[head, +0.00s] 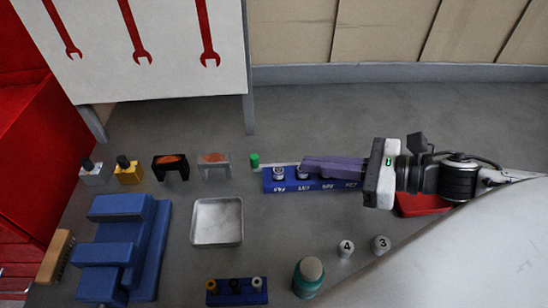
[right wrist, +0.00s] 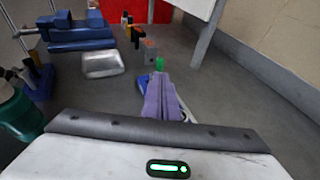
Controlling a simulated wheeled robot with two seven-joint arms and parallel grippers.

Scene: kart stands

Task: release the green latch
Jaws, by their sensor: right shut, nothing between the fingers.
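The green latch (head: 255,160) shows as a small green knob at the left end of a thin pale bar, by the back left of a blue rack (head: 270,184). In the right wrist view the green knob (right wrist: 159,63) stands just beyond my fingertips. My right gripper (head: 304,168) has long purple fingers, closed together and empty. They reach left over the rack, with the tips a short way right of the knob. The fingers hide part of the rack and bar. The right gripper also shows in the right wrist view (right wrist: 157,80). My left gripper is not in view.
A metal tray (head: 217,240), a blue stepped block (head: 150,245) and a green bottle (head: 308,280) stand in front. Black and grey holders (head: 214,172) are left of the knob. A white panel (head: 180,75) stands behind. A red item (head: 420,208) lies under my right arm.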

